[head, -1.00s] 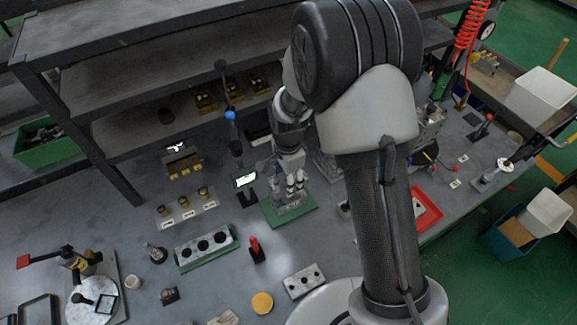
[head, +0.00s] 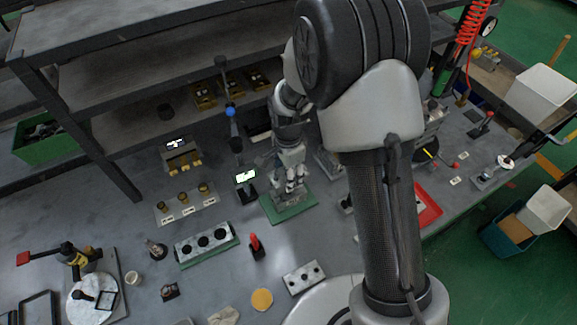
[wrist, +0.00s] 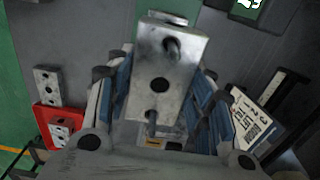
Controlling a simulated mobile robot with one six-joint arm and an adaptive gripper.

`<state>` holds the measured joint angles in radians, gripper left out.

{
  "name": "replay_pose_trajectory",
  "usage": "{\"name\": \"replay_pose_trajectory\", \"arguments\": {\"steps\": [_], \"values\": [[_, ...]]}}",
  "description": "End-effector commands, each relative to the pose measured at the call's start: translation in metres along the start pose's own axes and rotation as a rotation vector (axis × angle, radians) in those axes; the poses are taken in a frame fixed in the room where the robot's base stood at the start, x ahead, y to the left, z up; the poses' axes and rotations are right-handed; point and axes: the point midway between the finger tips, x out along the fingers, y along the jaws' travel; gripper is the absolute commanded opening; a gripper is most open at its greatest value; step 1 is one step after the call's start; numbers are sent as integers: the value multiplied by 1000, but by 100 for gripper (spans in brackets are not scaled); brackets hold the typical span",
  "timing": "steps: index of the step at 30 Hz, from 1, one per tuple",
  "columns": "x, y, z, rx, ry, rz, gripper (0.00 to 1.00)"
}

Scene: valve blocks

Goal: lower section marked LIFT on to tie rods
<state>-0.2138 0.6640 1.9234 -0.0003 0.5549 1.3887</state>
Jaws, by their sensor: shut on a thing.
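My gripper (head: 291,183) is at the green-based stand (head: 305,207) in the middle of the bench, pointing down. In the wrist view its fingers (wrist: 163,95), with blue pads, are shut on the sides of a grey metal block, the section (wrist: 158,72). The section has a dark hole in its middle. Rod-like ends, apparently the tie rods (wrist: 172,47), show at its far and near ends; I cannot tell how far they pass through it. The LIFT mark is not readable. The section's underside and its gap to the stand are hidden.
A three-hole block (head: 206,243) lies on a green base farther left. A red tray (head: 429,207) lies to the right, behind my arm. A shelf rises behind.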

Motion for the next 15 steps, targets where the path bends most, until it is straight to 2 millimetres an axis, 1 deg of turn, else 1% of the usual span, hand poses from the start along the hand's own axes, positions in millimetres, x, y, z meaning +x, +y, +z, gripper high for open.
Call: {"name": "replay_pose_trajectory", "arguments": {"steps": [1, 15], "values": [[26, -1, 0, 0, 0, -2, 9], [8, -1, 0, 0, 0, -2, 9]]}}
